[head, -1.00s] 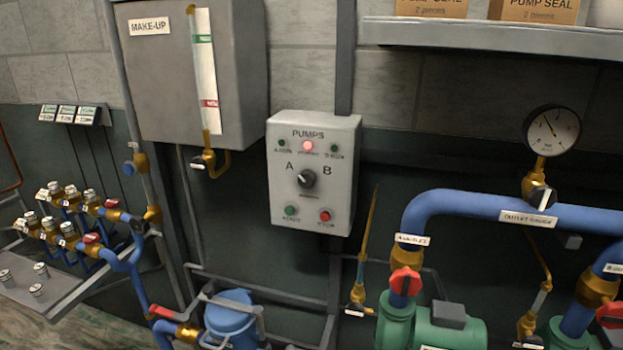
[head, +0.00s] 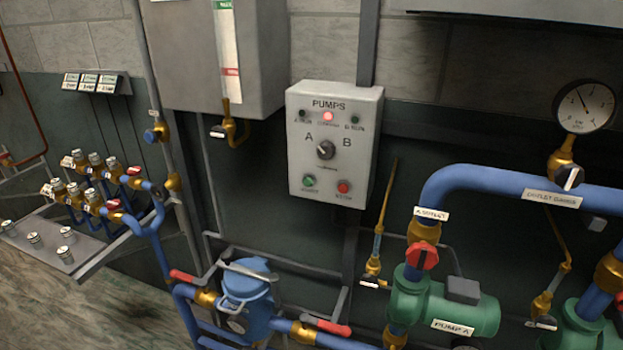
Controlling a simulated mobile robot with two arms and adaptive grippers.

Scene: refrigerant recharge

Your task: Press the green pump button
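The grey pump control box (head: 300,140), labelled PUMPS, hangs on the wall near the middle of the head view. Its green button (head: 309,181) is at the lower left of the panel. A red button (head: 344,187) is to the right of it. A selector knob (head: 325,150) sits between the letters A and B. A red lamp (head: 328,116) looks lit at the top, with a dark lamp on each side. Neither of my grippers shows in the head view.
A grey MAKE-UP tank (head: 180,60) hangs left of the box. Below are a blue strainer-like vessel (head: 245,295) with red-handled valves and green Pump A (head: 470,315). Blue pipe (head: 480,185) and a gauge (head: 584,105) are at right. A valve manifold shelf (head: 90,255) is at left.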

